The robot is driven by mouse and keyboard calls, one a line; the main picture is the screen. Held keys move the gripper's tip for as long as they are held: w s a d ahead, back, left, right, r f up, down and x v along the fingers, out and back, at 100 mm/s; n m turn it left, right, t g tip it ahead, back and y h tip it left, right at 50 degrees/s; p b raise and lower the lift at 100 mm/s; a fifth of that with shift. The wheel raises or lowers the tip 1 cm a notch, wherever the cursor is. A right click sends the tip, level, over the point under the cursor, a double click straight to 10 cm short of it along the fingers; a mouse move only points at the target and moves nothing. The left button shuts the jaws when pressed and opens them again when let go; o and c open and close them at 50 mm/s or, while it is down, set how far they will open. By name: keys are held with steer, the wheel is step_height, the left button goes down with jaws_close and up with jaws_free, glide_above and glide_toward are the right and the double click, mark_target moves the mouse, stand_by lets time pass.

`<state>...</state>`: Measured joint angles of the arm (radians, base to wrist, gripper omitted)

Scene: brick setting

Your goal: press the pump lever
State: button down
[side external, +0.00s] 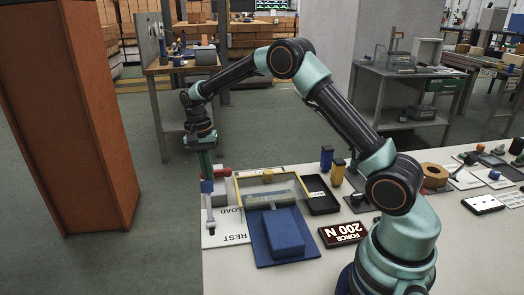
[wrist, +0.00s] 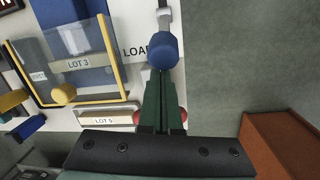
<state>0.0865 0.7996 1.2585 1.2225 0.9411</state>
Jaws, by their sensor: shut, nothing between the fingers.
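A grey lever arm with a blue knob (side external: 207,186) stands at the left edge of the table, beside the white plate marked LOAD and REST (side external: 232,238); I take it to be the pump lever. In the wrist view the blue knob (wrist: 163,50) is just past my fingertips, with the grey arm (wrist: 164,18) beyond it. My gripper (side external: 206,172) points down, its green fingers shut and empty, right above the knob. In the wrist view the fingers of my gripper (wrist: 158,80) appear close to the knob; I cannot tell whether they touch it.
A yellow-framed clear panel (side external: 270,198) stands beside the lever, near a blue block (side external: 285,232). A red part (side external: 222,172) is close to my fingers. A display (side external: 342,234) reads FORCE 200 N. A brown post (side external: 85,120) stands left of the table.

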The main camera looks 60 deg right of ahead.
steer(key=shift+s+r, duration=0.1)
steer(key=shift+s+a+r+t, duration=0.5)
steer(key=shift+s+a+t, duration=0.1)
steer(key=shift+a, duration=0.15)
steer(key=s+a, duration=0.7)
steer(key=shift+s, duration=0.25)
stand_by(0.4)
steer(key=w+d+r, duration=0.3)
steer(key=d, duration=0.2)
steer(key=s+a+r, duration=0.4)
steer(key=a+r, duration=0.2)
steer(key=shift+a+r, duration=0.15)
steer(key=shift+r, duration=0.15)
